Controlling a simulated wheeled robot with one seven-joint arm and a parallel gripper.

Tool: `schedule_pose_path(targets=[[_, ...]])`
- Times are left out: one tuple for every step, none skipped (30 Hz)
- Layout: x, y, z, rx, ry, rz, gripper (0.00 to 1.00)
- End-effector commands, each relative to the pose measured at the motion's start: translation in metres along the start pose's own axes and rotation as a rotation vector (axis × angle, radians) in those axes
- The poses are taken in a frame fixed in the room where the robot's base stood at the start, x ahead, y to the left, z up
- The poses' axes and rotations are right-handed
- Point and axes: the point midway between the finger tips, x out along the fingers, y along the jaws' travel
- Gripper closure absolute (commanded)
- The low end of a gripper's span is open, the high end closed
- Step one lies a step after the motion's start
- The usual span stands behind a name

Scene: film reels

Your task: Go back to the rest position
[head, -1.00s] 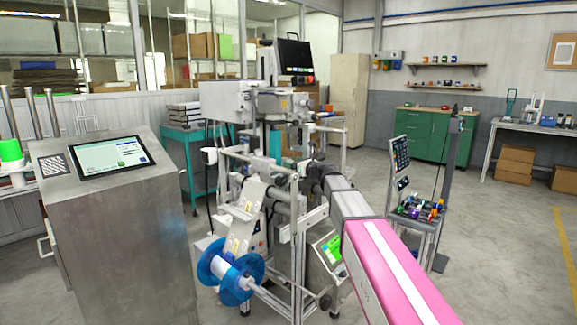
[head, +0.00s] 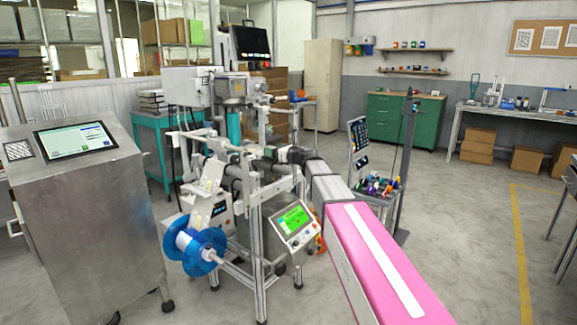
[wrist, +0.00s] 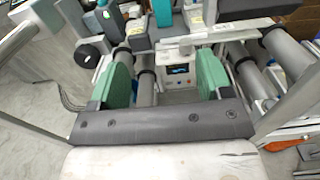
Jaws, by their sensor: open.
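My gripper shows in the wrist view (wrist: 164,72) as two green fingers held wide apart in front of a dark bar. The gap between them is empty, and a small grey box with a dark display shows beyond it. In the head view my pink and grey arm reaches forward towards the machine frame, and I cannot make out the fingers there. A blue film reel (head: 207,258) with a white core hangs on a shaft at the machine's front, left of my arm. I cannot tell whether the fingers touch any machine part.
A steel console (head: 85,215) stands at the left. The machine's green-screen panel (head: 293,218) is close to my arm's left side. A trolley with colourful items (head: 378,188) stands just right of the arm. Open floor lies to the right, around a yellow line (head: 519,250).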

Motion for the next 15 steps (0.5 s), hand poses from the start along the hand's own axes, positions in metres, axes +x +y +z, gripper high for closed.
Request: schedule_pose_path(targets=[[0.000, 0.000, 0.000, 0.000, 0.000, 0.000, 0.28], [-0.002, 0.001, -0.004, -0.015, 0.009, 0.002, 0.28], [-0.005, 0.003, -0.010, -0.041, 0.024, 0.004, 0.28], [-0.007, 0.004, -0.014, -0.057, 0.033, 0.006, 0.28], [-0.009, 0.005, -0.018, -0.077, 0.043, 0.009, 0.28], [-0.012, 0.006, -0.023, -0.101, 0.056, 0.013, 0.28], [-0.014, 0.007, -0.027, -0.120, 0.067, 0.017, 0.28], [-0.016, 0.008, -0.031, -0.142, 0.079, 0.020, 0.28], [-0.019, 0.009, -0.038, -0.169, 0.094, 0.025, 0.28], [-0.022, 0.011, -0.043, -0.192, 0.108, 0.029, 0.28], [-0.025, 0.012, -0.048, -0.215, 0.121, 0.034, 0.28], [-0.029, 0.013, -0.056, -0.250, 0.141, 0.041, 0.28], [-0.032, 0.015, -0.062, -0.278, 0.156, 0.048, 0.28], [-0.036, 0.017, -0.069, -0.307, 0.173, 0.056, 0.28], [-0.042, 0.018, -0.078, -0.349, 0.197, 0.067, 0.28]])
